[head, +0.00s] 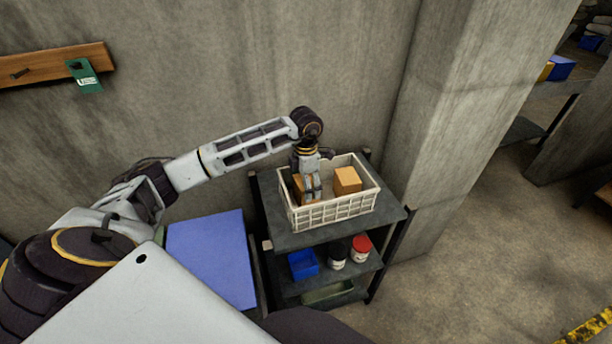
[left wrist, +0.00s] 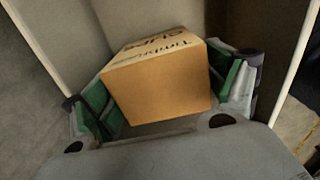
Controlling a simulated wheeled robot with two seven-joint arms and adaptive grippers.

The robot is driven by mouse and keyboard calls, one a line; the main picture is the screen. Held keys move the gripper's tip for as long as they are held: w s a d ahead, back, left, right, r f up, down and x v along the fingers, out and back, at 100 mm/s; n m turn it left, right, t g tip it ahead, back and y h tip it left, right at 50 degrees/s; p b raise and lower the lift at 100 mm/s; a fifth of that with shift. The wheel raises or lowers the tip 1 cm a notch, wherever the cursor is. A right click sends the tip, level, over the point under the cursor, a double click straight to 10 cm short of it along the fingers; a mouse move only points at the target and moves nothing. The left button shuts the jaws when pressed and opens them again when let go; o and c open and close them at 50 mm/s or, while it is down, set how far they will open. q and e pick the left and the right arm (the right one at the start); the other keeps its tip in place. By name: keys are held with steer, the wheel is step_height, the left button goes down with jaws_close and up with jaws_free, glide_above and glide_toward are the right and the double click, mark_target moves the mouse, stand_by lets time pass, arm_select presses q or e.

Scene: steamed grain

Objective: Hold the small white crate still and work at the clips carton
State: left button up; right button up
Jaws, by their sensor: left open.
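The small white crate (head: 335,212) stands on the top shelf of a dark rack. The clips carton (head: 299,186), an orange-brown box, is in the left part of the crate, partly hidden by my left gripper. In the left wrist view the carton (left wrist: 158,90) shows dark print on its upper face. My left gripper (head: 311,192) reaches down into the crate. Its jaws are open, with green pads (left wrist: 164,95) on either side of the carton; whether a pad touches it I cannot tell. My right gripper is in neither view.
A second orange-brown box (head: 347,180) sits in the crate to the right. The lower shelf holds a blue bin (head: 303,264) and a red-lidded jar (head: 361,247). A concrete wall stands behind and a pillar (head: 460,110) to the right. A blue panel (head: 211,258) is left of the rack.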

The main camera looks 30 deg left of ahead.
arm_select(q)
steer(key=shift+f, duration=1.3)
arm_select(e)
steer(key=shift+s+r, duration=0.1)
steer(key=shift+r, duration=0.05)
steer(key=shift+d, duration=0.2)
